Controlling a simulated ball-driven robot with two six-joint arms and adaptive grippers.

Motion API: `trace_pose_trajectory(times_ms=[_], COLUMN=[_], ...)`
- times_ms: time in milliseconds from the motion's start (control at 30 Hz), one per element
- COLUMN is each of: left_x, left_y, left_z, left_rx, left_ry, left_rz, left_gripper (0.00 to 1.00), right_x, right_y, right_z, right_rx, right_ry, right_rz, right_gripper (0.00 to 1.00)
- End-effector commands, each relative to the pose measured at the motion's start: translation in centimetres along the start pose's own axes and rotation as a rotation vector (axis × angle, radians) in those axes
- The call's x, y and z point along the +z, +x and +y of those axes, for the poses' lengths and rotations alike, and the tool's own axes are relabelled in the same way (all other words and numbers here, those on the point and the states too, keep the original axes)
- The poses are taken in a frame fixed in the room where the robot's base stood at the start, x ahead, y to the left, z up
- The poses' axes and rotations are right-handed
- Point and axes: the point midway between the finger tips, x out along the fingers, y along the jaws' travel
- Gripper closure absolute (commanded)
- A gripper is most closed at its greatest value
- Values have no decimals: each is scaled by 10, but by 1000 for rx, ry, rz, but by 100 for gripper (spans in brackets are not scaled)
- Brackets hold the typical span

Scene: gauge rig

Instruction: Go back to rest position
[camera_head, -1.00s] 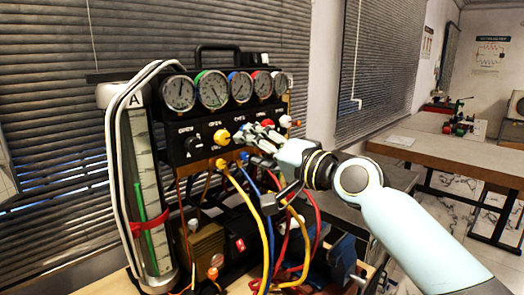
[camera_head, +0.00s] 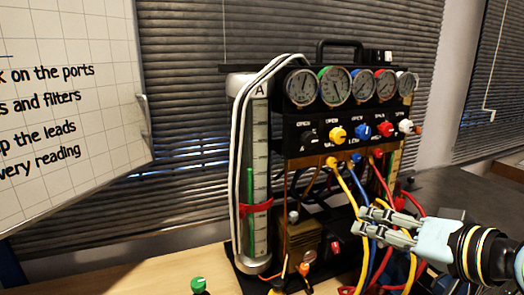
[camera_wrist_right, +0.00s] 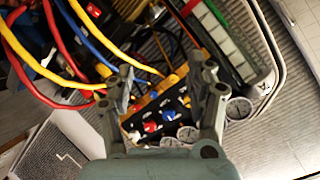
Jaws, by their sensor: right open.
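My right gripper (camera_head: 368,222) is at the lower right of the head view, in front of the coloured hoses and below the knobs. Its fingers are apart with nothing between them. In the right wrist view its open fingers (camera_wrist_right: 165,82) frame the rig's knob panel, which lies beyond them. The gauge rig (camera_head: 292,145) stands upright on the table with a row of round gauges (camera_head: 335,87). Below them are a black, a yellow (camera_head: 337,134), a blue (camera_head: 363,130), a red and a white knob. My left gripper is not in view.
Yellow, blue and red hoses (camera_head: 345,185) hang from the rig close to my right gripper. A glass tube (camera_head: 258,180) stands at the rig's left. A whiteboard (camera_head: 60,115) is at the far left. Bare table (camera_head: 150,272) shows left.

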Motion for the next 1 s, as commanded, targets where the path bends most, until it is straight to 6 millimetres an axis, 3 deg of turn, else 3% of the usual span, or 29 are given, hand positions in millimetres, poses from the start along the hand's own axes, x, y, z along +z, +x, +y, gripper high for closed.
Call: trace_pose_trajectory(times_ms=[33,200,400,567,867,1000], left_x=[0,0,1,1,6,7], left_y=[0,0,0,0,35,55], left_z=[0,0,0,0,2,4], left_rx=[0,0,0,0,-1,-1], left_ry=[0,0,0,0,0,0], left_rz=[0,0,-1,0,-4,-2], left_gripper=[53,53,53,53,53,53], right_x=[32,95,135,156,224,271], right_y=[-16,-70,-132,-183,-122,-95], right_z=[13,53,84,100,182,231], right_rx=[81,302,483,603,615,622], right_ry=[-84,-302,-440,-506,-488,-476], right_rz=[-86,-321,-532,-685,-717,-738], right_gripper=[45,45,45,45,45,45])
